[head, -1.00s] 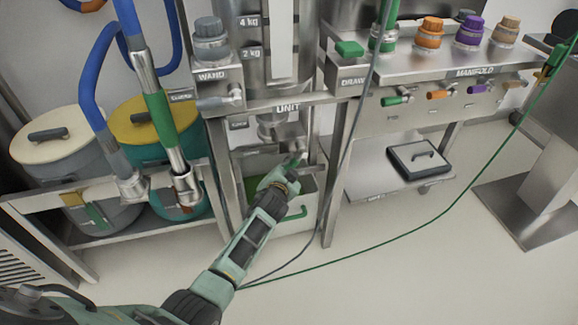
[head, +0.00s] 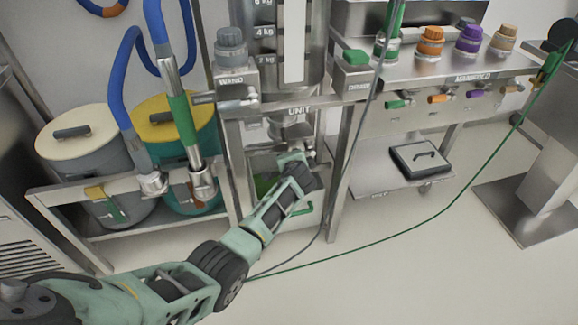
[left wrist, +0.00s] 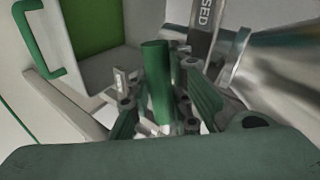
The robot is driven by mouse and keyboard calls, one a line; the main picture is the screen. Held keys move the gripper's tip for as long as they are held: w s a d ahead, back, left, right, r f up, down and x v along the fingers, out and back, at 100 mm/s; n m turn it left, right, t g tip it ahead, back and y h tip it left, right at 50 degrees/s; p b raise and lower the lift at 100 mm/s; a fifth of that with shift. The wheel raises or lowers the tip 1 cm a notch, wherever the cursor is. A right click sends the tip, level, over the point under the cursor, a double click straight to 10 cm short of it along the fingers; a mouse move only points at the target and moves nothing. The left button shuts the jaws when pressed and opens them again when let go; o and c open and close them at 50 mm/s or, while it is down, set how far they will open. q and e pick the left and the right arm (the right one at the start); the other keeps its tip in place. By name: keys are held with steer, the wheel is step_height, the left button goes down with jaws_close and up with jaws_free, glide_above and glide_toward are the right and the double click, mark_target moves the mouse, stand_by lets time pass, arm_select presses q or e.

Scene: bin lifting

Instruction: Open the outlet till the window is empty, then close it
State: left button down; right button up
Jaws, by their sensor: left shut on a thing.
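The steel unit (head: 262,40) has kg marks and a tall pale window strip (head: 293,45) on its front. I cannot tell any fill level in it. Its steel outlet (head: 291,130) is below. My left gripper (head: 297,166) is under the outlet in the head view. In the left wrist view it (left wrist: 165,115) is shut around a green handle (left wrist: 156,75). A label ending in "SED" (left wrist: 204,18) shows beside the steel outlet pipe (left wrist: 275,65). The hand hides the handle in the head view. My right gripper is not in view.
A pale bin with a green handle (head: 302,210) stands below the outlet; it also shows in the left wrist view (left wrist: 45,85). Steel legs flank it. A green hose (head: 440,212) crosses the floor. Two lidded drums (head: 95,165) stand left.

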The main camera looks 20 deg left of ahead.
arm_select(q)
steer(key=shift+s+r+m+g+y, duration=0.1)
steer(key=shift+r+m+g+y, duration=0.2)
steer(key=shift+r+m, duration=0.1)
steer(key=shift+r+m+y+p, duration=0.35)
steer(key=shift+m+y+p, duration=0.05)
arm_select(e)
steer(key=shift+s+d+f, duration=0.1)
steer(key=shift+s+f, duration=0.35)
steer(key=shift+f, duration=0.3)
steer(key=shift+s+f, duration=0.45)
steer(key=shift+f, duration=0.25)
arm_select(q)
steer(key=c, duration=1.6)
jaws_free()
steer(key=shift+r, duration=0.1)
steer(key=v, duration=1.2)
steer(key=shift+r, duration=0.15)
